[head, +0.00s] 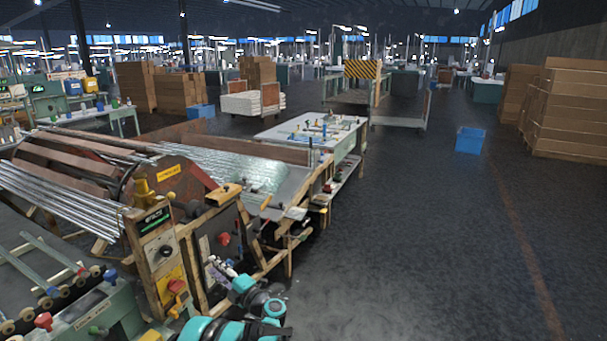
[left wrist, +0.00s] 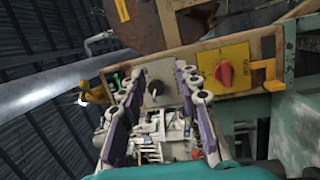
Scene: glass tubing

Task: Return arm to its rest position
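My left arm, teal and black, comes into the head view at the bottom middle. Its left gripper (head: 222,267) is small there, close beside the front of the wooden-framed machine (head: 196,262). In the left wrist view the left gripper (left wrist: 158,80) has its two purple-and-grey fingers spread apart with nothing between them. I cannot tell whether the fingers touch anything. My right gripper is in neither view.
Glass tubes (head: 62,200) lie on the machine's left side. A white-topped table (head: 300,133) stands behind it. A blue bin (head: 470,140) and stacked cardboard boxes (head: 575,110) are at the right. The dark floor on the right is mostly clear.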

